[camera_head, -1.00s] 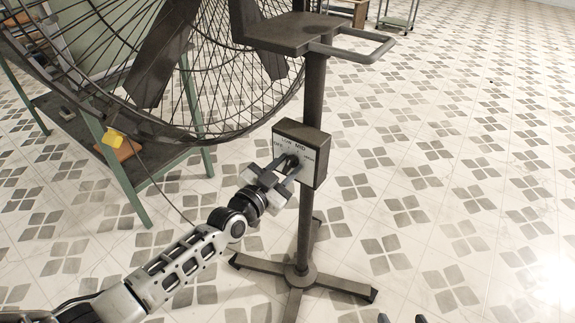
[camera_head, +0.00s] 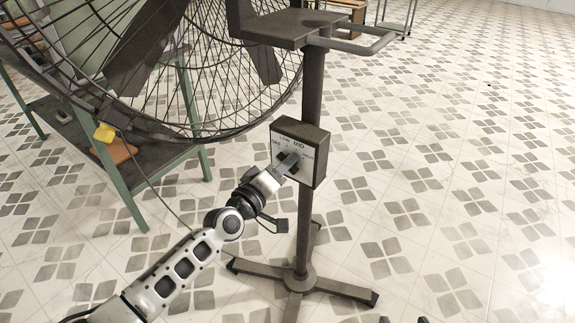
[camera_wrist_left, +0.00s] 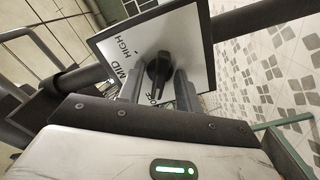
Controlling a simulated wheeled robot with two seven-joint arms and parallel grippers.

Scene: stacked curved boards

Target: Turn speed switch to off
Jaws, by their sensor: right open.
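The speed switch is a black knob (camera_wrist_left: 159,69) on the pale face of a dark control box (camera_head: 317,158), marked OFF, LOW, MID and HIGH. The box is fixed to the fan stand's pole. My left gripper (camera_head: 290,161) is at the box face and hides much of the knob in the head view. In the left wrist view its two fingers (camera_wrist_left: 159,82) lie on either side of the knob. I cannot tell whether they touch it. The knob's exact pointing direction is unclear. My right gripper (camera_head: 402,319) shows only its two separated dark tips at the bottom edge.
A large caged fan (camera_head: 190,70) fills the upper left. The pole (camera_head: 303,225) stands on a base with spread feet (camera_head: 300,280). A bracket with a handle (camera_head: 345,40) sits above the box. A green-framed bench (camera_head: 130,185) is at left. The tiled floor at right is open.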

